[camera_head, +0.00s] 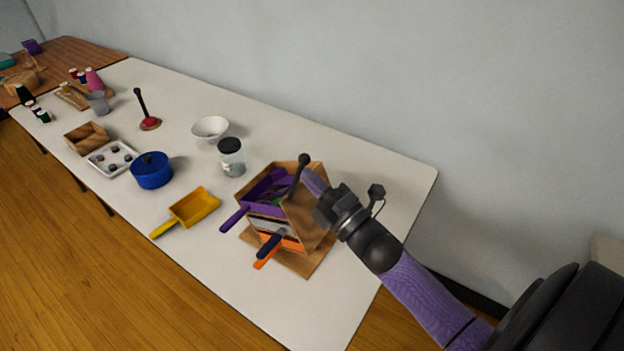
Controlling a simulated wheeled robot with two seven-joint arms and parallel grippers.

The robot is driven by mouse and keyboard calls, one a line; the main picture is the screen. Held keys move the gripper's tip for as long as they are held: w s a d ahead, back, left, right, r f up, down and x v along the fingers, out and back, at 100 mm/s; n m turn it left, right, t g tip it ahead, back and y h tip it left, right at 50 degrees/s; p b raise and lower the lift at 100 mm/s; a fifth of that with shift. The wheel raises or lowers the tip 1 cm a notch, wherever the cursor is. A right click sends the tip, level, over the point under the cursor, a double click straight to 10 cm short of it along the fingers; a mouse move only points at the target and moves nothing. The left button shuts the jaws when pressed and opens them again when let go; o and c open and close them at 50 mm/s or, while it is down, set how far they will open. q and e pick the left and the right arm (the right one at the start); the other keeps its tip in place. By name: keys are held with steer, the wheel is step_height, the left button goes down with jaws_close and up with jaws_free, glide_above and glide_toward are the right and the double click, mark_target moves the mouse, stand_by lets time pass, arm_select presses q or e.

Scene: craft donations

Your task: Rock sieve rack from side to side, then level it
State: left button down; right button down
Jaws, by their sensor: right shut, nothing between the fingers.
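The wooden sieve rack (311,222) stands near the right end of the white table, on a flat wooden base board (318,264). Its upper part looks tilted relative to the board. Purple, grey and orange scoop-like sieves sit in it, with a purple handle (234,220) and an orange handle (266,251) sticking out at the front left. A black rod with a ball end (303,160) rises at the rack. My right gripper (326,207) is shut and empty at the rack's right side; I cannot tell whether it touches. My left gripper is out of view.
A yellow scoop (195,207), lidded jar (231,158), white bowl (210,128) and blue pot (152,171) stand left of the rack. Farther left are a white tray (98,168), wooden box (88,136) and red-based stick (150,123). The table's right end is clear.

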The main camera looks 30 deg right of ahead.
mark_target(301, 167)
steer(key=w+r+p, duration=0.1)
steer(key=p, duration=0.1)
steer(key=w+a+r+g+p, duration=0.1)
steer(key=p, duration=0.1)
steer(key=shift+r, duration=0.1)
steer(key=shift+w+a+f+n+g+p, duration=0.2)
steer(key=shift+w+n+g+p, duration=0.1)
steer(key=shift+w+g+p, duration=0.15)
steer(key=shift+d, duration=0.1)
